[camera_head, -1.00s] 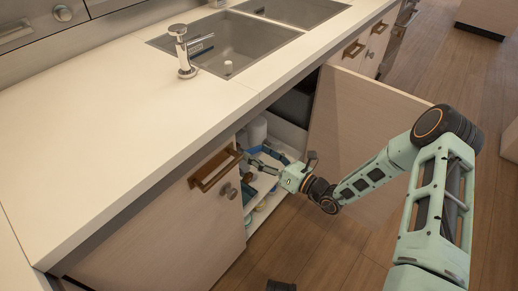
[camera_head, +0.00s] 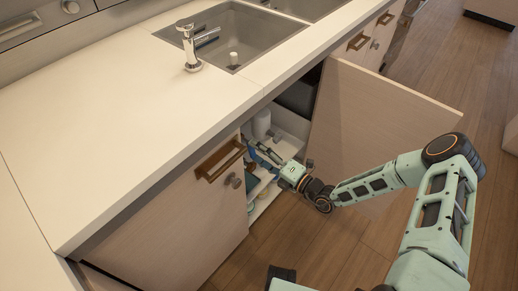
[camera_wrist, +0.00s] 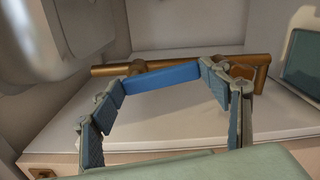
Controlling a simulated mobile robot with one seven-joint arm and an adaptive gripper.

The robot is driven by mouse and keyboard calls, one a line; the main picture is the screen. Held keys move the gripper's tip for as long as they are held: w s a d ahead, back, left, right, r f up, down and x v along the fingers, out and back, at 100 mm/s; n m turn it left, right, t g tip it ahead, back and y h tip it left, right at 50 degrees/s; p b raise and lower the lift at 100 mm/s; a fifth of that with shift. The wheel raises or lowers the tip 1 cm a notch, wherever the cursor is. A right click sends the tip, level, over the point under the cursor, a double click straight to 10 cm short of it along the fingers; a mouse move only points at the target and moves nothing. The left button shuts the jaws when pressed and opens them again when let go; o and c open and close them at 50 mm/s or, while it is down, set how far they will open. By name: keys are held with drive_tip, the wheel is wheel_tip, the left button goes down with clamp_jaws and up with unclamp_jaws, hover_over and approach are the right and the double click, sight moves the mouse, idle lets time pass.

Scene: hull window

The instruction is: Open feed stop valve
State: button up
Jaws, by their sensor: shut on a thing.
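The feed stop valve shows in the wrist view as a blue lever (camera_wrist: 162,79) in front of a brass-coloured pipe (camera_wrist: 190,66). The pipe runs sideways above a pale shelf, with a brass fitting at its right. My gripper (camera_wrist: 165,84) has one finger at each end of the blue lever and is shut on it. In the head view my gripper (camera_head: 262,150) reaches into the open cabinet under the sink. The valve is small there and mostly hidden by the gripper and cabinet edge.
A closed door with a handle (camera_head: 220,160) is at the left, and the countertop (camera_head: 120,120) overhangs. A white container (camera_head: 262,124) stands inside the cabinet. Floor in front is clear.

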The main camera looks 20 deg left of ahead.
drive_tip(key=shift+s+a+m, duration=0.15)
drive_tip(key=shift+s+m, duration=0.15)
drive_tip(key=shift+m, duration=0.7)
drive_tip(key=o, duration=1.7)
drive_tip(key=shift+f, duration=0.1)
